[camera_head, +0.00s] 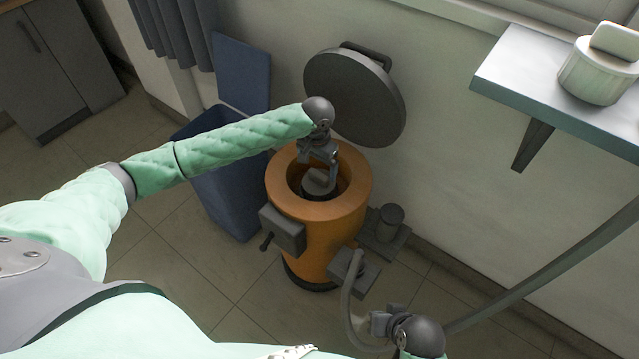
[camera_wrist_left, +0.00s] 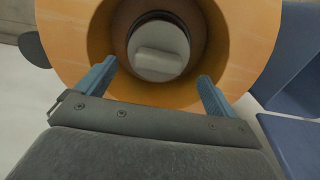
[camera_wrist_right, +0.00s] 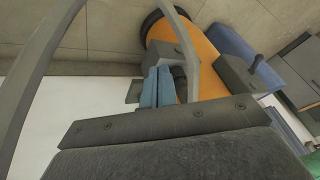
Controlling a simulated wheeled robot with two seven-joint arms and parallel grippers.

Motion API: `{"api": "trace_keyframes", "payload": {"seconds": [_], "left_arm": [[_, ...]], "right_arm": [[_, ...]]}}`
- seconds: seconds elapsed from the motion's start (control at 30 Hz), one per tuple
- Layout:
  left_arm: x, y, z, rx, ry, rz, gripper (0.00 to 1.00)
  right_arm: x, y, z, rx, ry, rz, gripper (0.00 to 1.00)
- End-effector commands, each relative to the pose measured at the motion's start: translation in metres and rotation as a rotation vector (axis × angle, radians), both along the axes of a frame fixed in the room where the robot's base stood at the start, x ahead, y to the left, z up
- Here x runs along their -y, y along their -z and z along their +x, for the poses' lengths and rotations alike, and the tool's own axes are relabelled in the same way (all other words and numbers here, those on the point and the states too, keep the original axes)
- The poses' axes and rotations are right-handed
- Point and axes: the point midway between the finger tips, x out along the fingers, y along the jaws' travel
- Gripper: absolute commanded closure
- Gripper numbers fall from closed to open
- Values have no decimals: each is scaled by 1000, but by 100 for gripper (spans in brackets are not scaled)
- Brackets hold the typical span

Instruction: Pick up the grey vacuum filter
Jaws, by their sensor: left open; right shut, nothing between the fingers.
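The grey vacuum filter (camera_head: 318,183) sits down inside the round opening of the orange vacuum drum (camera_head: 320,238). In the left wrist view the filter (camera_wrist_left: 158,50) shows as a grey disc with a raised grip bar across it. My left gripper (camera_head: 322,158) is over the opening, pointing down. In the left wrist view its blue fingers (camera_wrist_left: 155,85) are spread apart, empty, on either side of and short of the filter. My right gripper (camera_head: 372,322) is low in front of the drum, away from the filter. Its fingers (camera_wrist_right: 158,88) are together with nothing between them.
The dark round lid (camera_head: 352,95) stands open behind the drum. A blue bin (camera_head: 228,185) is left of it. A grey hose (camera_head: 550,270) runs right. A wall shelf (camera_head: 545,85) holds a whitish lidded filter-like part (camera_head: 597,75). Floor at left is clear.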

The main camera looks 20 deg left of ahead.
Motion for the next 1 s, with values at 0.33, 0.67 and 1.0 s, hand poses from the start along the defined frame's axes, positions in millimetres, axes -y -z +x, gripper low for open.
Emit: {"api": "trace_keyframes", "payload": {"seconds": [0.33,0.67,1.0], "left_arm": [[2,31,4,-2,0,1,6],[3,55,4,1,1,1,6],[3,55,4,0,1,1,55]], "right_arm": [[3,-17,-3,-12,-3,-6,100],[6,-18,-4,-20,-3,-13,100],[6,-18,-4,-21,-2,-14,100]]}}
